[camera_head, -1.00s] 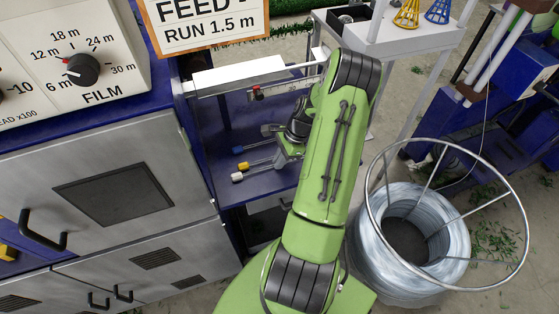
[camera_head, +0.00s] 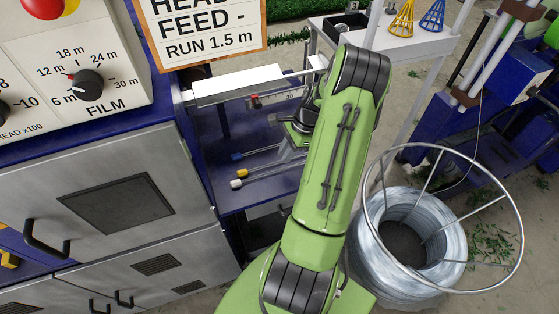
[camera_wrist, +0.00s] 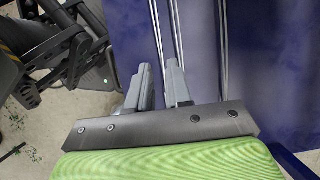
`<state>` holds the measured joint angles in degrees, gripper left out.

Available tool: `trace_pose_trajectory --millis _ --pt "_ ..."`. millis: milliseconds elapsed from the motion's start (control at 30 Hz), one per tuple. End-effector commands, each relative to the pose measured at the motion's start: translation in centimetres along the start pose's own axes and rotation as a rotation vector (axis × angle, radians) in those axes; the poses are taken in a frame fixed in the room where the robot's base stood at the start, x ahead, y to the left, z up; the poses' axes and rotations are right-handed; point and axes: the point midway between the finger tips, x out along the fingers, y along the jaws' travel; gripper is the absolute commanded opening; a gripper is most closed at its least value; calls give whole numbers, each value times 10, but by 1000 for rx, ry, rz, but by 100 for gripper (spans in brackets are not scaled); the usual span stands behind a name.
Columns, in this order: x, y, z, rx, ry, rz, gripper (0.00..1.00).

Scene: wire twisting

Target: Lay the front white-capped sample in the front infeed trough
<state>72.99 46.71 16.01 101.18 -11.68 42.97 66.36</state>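Three capped wire samples lie side by side on the blue shelf (camera_head: 225,200) in the head view: blue-capped (camera_head: 237,156) at the back, yellow-capped (camera_head: 243,172) in the middle and white-capped (camera_head: 236,184) in front. My gripper (camera_wrist: 160,78) is open above the rods in the wrist view, with a gap between its grey fingers. The leftmost rod (camera_wrist: 157,25) runs towards this gap; a second rod (camera_wrist: 177,25) runs behind the right finger. No caps show there. In the head view my arm hides the rods' right ends. I cannot clearly make out the front infeed trough.
A long white block (camera_head: 238,85) with a rail stands at the back of the shelf, near a small red-and-black part (camera_head: 256,101). A wire coil (camera_head: 425,230) inside a ring frame stands at right. A white side table (camera_head: 385,40) holds yellow and blue cones.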

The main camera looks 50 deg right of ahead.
Motion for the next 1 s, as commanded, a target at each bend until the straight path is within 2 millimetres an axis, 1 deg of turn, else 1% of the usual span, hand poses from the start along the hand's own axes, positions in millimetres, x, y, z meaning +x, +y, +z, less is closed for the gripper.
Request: trace_pose_trajectory --millis 33,100,233,267,367,400,433,467,533,700,800,900,1000 --pt "-18 -1 1 1 3 -3 19" --pt "-33 0 1 1 1 -3 19" --pt "-50 0 1 1 0 0 19" --pt "-52 0 1 1 0 0 22" --pt "-79 -6 4 11 3 12 22" --pt "-86 -7 6 17 2 19 22" --pt "-85 -7 6 19 1 23 22" --pt "-82 -6 6 20 0 26 22" --pt "-68 -6 6 18 -2 29 22" --pt "-22 -4 6 17 -3 29 22" --pt "1 -3 6 18 -2 29 22" --pt "17 -3 6 18 -1 27 22" --pt "26 -3 6 18 -1 26 22"
